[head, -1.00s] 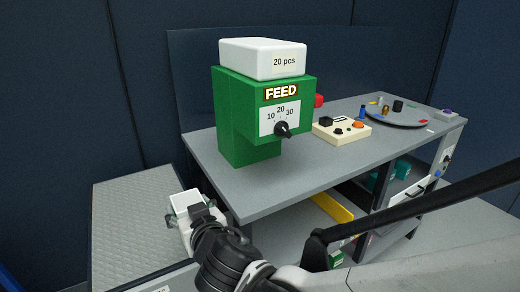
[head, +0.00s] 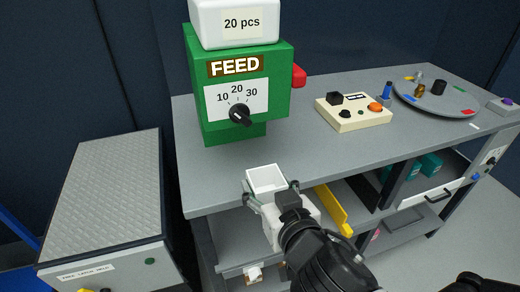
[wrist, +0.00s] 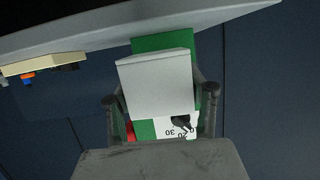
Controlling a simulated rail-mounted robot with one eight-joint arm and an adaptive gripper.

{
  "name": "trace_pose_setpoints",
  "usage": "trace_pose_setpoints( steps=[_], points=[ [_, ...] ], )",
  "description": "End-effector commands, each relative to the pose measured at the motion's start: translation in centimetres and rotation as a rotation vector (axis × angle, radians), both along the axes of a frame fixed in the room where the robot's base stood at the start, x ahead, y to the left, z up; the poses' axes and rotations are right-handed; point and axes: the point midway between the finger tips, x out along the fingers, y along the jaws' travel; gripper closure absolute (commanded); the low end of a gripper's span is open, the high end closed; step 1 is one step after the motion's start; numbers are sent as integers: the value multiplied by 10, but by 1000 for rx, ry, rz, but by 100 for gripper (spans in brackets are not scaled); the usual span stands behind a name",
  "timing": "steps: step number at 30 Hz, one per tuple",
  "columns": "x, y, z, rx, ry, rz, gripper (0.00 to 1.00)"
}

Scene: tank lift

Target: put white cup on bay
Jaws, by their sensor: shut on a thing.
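The white cup (head: 266,179) is a square, open-topped cup, and it looks empty. My gripper (head: 272,188) is shut on it, one finger on each side. It is held roughly upright at the front edge of the grey table, in front of and below the green FEED dispenser (head: 240,75). In the wrist view the cup (wrist: 157,85) sits between the fingers of my gripper (wrist: 160,100), covering part of the dispenser. No label marks a bay; bare tabletop lies in front of the dispenser.
The grey table (head: 330,150) holds a cream control box (head: 352,112) and a round tray (head: 436,97) with small parts. A yellow bar (head: 334,208) sticks out below the table edge. A grey textured deck (head: 110,190) stands at the left.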

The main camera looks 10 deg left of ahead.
Motion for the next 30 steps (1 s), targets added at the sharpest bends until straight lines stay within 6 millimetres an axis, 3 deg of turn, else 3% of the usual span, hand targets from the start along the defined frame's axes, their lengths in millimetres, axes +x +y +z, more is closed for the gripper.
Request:
trace_pose_setpoints(
  steps=[21, 30],
  points=[
    [123, 62, -2, 2, 0, -3, 76],
    [151, 77, -1, 1, -1, -1, 76]
  ],
)
